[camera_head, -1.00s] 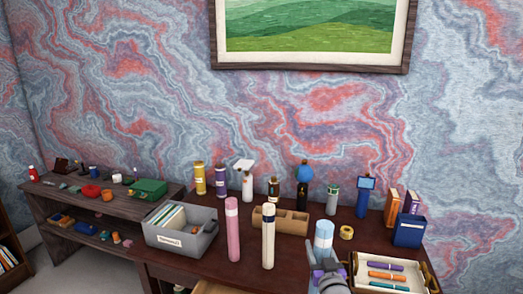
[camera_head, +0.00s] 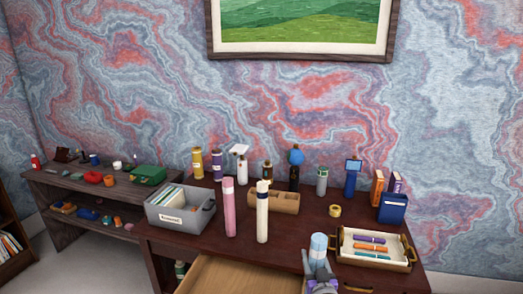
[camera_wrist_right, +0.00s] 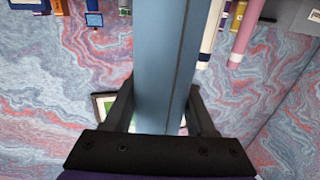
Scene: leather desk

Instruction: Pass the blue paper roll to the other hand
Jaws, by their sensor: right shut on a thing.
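The blue paper roll (camera_head: 318,247) is a light blue upright cylinder with a paler top, near the desk's front edge in the head view. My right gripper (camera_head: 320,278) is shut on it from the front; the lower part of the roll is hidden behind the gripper. In the right wrist view the roll (camera_wrist_right: 165,60) runs between the two fingers (camera_wrist_right: 163,115). My left gripper is not in view.
A pink roll (camera_head: 229,210) and a cream roll (camera_head: 262,215) stand upright left of the blue one. A tray with pens (camera_head: 346,257) lies to the right. A grey file box (camera_head: 176,219) stands at left. A drawer (camera_head: 232,277) is open below the desk front.

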